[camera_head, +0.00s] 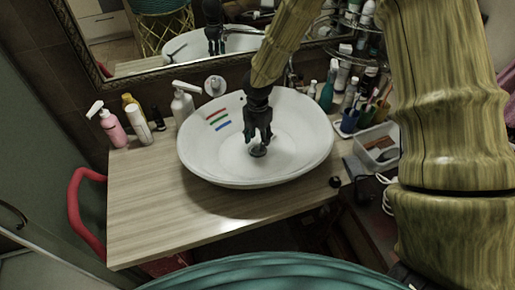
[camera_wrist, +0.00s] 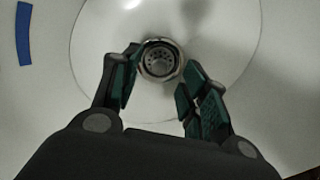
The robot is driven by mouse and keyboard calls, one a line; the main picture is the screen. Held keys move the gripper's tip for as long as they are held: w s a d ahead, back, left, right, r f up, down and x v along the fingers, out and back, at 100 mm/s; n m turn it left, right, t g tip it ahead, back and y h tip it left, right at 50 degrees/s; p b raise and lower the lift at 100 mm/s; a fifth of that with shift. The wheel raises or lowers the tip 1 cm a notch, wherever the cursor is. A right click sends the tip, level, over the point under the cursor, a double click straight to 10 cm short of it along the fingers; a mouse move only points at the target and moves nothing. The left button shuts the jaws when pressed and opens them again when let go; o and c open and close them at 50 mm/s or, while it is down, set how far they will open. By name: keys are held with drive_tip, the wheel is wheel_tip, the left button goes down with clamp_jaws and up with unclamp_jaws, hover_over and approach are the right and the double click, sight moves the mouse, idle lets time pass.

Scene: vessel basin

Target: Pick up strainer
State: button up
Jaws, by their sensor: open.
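The strainer (camera_wrist: 159,60) is a small round metal piece with holes, at the bottom of the white basin (camera_head: 305,165). In the wrist view it lies between and just beyond my fingertips. In the head view the strainer (camera_head: 258,151) shows as a dark disc right below my gripper (camera_head: 258,140). My gripper also fills the lower part of the wrist view (camera_wrist: 158,85). It is open, pointing down into the basin, with one finger on each side of the strainer. I cannot tell whether a finger touches it.
The basin's raised rim surrounds my gripper. Coloured stripes (camera_head: 218,119) mark its inner wall. A white pump bottle (camera_head: 182,105) stands behind left, and a pink bottle (camera_head: 114,128) further left. Bottles and a white bin (camera_head: 378,148) crowd the right. The wooden counter (camera_head: 150,200) is clear at front left.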

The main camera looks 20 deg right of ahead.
sight(257, 146)
drive_tip(key=shift+s+f+p, duration=0.1)
drive_tip(key=shift+f+p, duration=0.6)
drive_tip(key=shift+f, duration=1.05)
clamp_jaws()
